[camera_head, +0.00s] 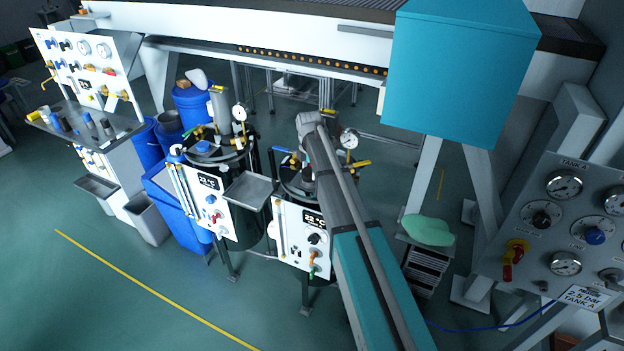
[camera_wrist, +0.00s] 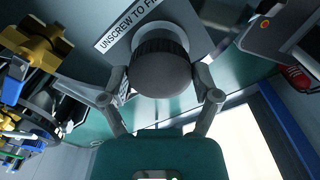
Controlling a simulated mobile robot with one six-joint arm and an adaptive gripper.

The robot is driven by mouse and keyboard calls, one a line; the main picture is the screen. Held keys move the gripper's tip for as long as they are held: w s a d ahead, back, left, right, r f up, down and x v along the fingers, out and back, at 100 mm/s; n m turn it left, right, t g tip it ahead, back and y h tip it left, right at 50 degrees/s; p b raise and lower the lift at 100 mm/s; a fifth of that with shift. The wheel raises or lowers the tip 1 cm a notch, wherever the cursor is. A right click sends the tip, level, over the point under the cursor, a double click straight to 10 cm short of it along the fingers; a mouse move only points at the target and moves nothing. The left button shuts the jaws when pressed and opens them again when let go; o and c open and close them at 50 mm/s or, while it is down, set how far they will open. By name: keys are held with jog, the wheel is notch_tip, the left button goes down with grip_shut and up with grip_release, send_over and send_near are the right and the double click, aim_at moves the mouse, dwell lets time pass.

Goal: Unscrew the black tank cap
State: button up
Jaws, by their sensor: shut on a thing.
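The black tank cap (camera_wrist: 160,68), round with a ridged rim, shows at the upper middle of the wrist view. It sits against a light ring on the tank's dark top. A white label (camera_wrist: 128,27) reading "UNSCREW TO FI…" lies beside it, partly cut off. My gripper (camera_wrist: 160,82) has one finger on each side of the cap and is shut on it. In the head view, my arm reaches over the right-hand tank (camera_head: 301,246) and hides the cap and my fingers.
Yellow-handled valve fittings (camera_wrist: 38,45) stand at the left of the wrist view. In the head view, a gauge (camera_head: 348,139) and yellow handle (camera_head: 359,163) stand close to my arm. A second tank (camera_head: 217,200) and a grey tray (camera_head: 250,190) are to the left.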

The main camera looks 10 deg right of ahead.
aim_at(310, 172)
jog(key=shift+r+p, duration=2.3)
jog(key=shift+r, duration=0.1)
